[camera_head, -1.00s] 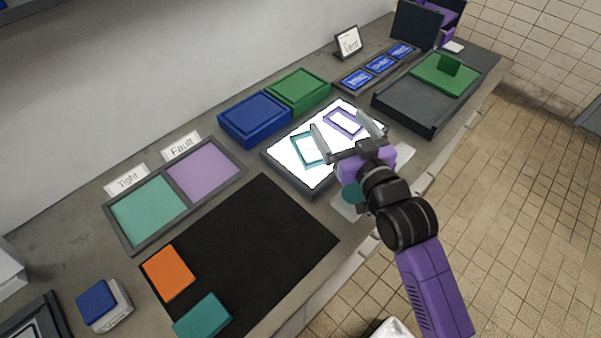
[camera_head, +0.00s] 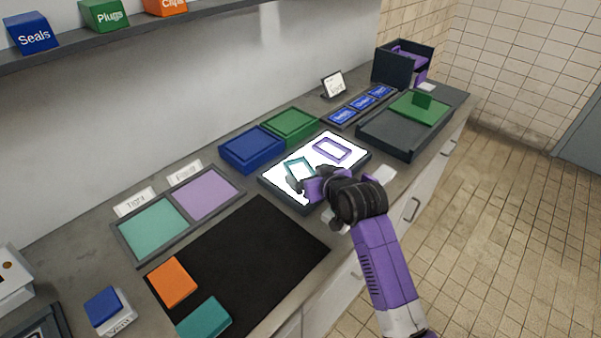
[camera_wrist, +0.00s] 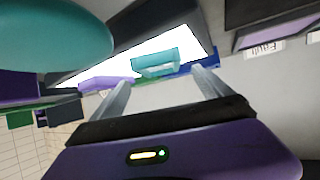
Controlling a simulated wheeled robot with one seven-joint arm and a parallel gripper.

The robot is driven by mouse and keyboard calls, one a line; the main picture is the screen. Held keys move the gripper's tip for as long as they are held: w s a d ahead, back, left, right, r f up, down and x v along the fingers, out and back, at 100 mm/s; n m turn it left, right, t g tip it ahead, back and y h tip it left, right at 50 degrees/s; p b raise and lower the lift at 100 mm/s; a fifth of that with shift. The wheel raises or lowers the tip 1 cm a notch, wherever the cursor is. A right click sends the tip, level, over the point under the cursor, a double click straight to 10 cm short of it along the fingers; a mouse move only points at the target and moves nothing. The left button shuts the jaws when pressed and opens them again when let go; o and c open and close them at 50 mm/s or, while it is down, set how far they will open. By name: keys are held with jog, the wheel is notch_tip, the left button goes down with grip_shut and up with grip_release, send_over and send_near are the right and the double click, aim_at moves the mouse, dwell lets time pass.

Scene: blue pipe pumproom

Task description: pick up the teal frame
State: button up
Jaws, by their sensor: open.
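The teal frame (camera_head: 299,168) lies on the left part of the bright white light panel (camera_head: 337,143). It also shows in the wrist view (camera_wrist: 155,62), just beyond the fingertips and roughly between them. My gripper (camera_head: 297,184) is low over the panel's near left edge, close beside the teal frame, and partly covers its near side in the head view. In the wrist view my gripper (camera_wrist: 160,78) has its two fingers spread, with nothing between them. I cannot tell whether a finger touches the frame.
A purple frame (camera_head: 332,149) lies on the same panel, behind and right. Blue (camera_head: 252,149) and green (camera_head: 291,125) boxes stand behind the panel. A teal and purple two-part tray (camera_head: 179,212) and a black mat (camera_head: 255,250) lie left. A dark tray (camera_head: 390,135) stands right.

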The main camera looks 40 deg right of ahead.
aim_at(301, 170)
jog(key=shift+x, duration=2.2)
jog(key=c, duration=1.5)
